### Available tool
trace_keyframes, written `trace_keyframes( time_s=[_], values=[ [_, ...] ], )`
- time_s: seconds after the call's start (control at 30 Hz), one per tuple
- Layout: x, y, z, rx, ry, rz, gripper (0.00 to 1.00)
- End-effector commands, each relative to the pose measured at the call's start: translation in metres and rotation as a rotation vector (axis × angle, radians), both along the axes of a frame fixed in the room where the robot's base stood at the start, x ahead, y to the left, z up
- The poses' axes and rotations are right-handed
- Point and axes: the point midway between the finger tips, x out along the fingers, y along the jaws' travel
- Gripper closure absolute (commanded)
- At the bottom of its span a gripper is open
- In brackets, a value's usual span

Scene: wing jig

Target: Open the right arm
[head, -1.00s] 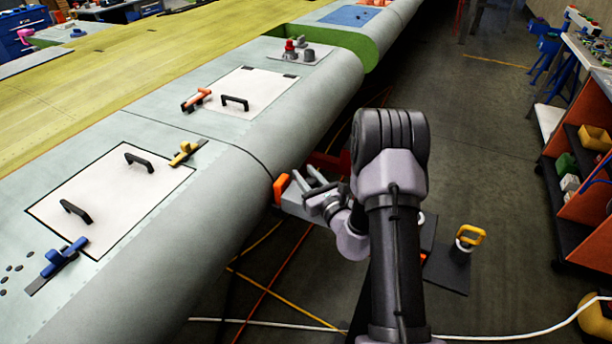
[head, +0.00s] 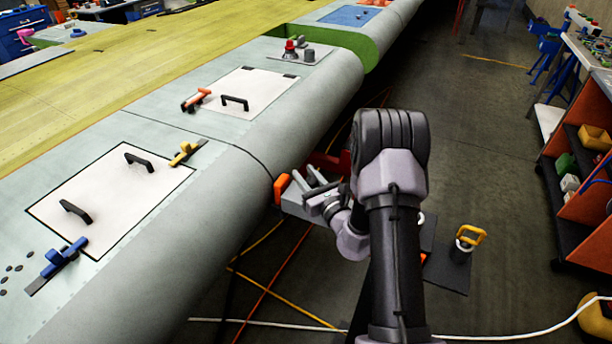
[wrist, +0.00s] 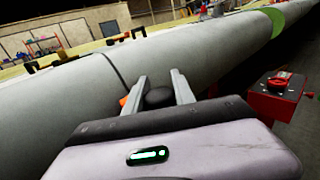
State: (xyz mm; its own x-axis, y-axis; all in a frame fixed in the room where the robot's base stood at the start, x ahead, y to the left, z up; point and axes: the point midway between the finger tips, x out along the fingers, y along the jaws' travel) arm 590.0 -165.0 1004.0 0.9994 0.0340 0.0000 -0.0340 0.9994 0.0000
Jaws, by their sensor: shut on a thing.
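My gripper (head: 313,184) is beside the rounded front edge of the wing (head: 228,208), low at its near side. In the wrist view its two grey fingers (wrist: 158,76) stand on either side of a dark round knob (wrist: 158,97) and are shut on it. An orange-ended piece (head: 281,188) sits just left of the fingers in the head view; a bit of orange also shows beside the left finger in the wrist view (wrist: 123,101). What the knob is fixed to is mostly hidden by my gripper and the wing.
The wing top has a near panel (head: 110,195) with black handles, blue and yellow clamps, and a farther panel (head: 240,92). A red box (wrist: 278,88) stands right in the wrist view.

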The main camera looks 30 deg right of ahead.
Motion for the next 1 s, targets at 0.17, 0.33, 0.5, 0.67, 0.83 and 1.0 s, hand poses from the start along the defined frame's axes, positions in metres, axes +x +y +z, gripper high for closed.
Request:
trace_keyframes(
  time_s=[0.17, 0.33, 0.5, 0.67, 0.83, 1.0],
  values=[
    [0.0, 0.0, 0.0, 0.0, 0.001, 0.0, 1.0],
    [0.0, 0.0, 0.0, 0.0, 0.001, 0.0, 1.0],
    [-0.003, -0.003, -0.001, 0.0, 0.001, -0.002, 1.0],
    [-0.018, -0.015, -0.002, 0.0, 0.002, -0.002, 1.0],
    [-0.027, -0.021, -0.001, 0.001, 0.002, -0.001, 1.0],
    [-0.028, -0.022, -0.001, 0.001, 0.001, 0.0, 1.0]
  ],
)
